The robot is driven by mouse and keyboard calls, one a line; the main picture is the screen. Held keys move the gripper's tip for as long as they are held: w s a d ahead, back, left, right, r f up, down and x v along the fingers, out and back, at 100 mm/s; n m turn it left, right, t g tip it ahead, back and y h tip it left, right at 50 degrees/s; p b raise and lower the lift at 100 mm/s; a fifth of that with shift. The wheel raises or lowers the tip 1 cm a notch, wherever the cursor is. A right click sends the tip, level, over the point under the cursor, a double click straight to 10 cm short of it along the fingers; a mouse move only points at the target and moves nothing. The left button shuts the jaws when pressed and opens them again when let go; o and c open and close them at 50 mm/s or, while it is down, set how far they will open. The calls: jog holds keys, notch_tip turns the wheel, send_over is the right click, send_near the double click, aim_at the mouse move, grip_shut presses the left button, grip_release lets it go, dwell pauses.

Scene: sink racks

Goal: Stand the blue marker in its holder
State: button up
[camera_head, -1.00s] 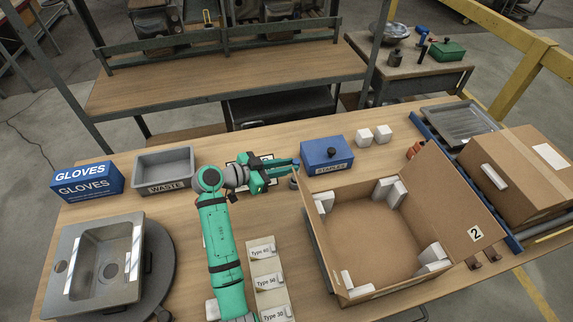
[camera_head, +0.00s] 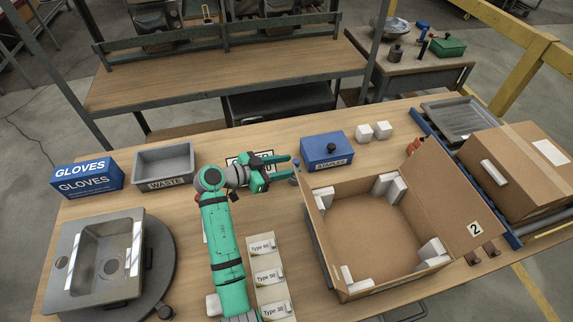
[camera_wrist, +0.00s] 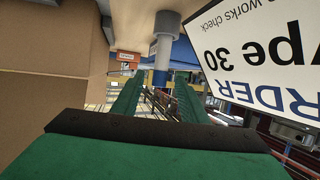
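My gripper (camera_head: 290,166) reaches right across the back middle of the table, beside the box of staples. Its two green fingers also show in the wrist view (camera_wrist: 160,88), with a gap between them. A small blue tip, which seems to be the blue marker (camera_head: 297,162), shows at the fingertips. I cannot tell whether the fingers touch the marker.
An open cardboard box (camera_head: 337,290) stands close to the right of my gripper. The blue staples box (camera_head: 327,152) is just behind it. A grey waste bin (camera_head: 165,163), gloves box (camera_head: 87,178) and sink (camera_head: 100,262) are at left. An order sheet (camera_wrist: 270,50) is close by.

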jog(key=v, duration=1)
jog(key=shift+s+a, duration=0.2)
jog(key=shift+a, duration=0.15)
dwell(0.5)
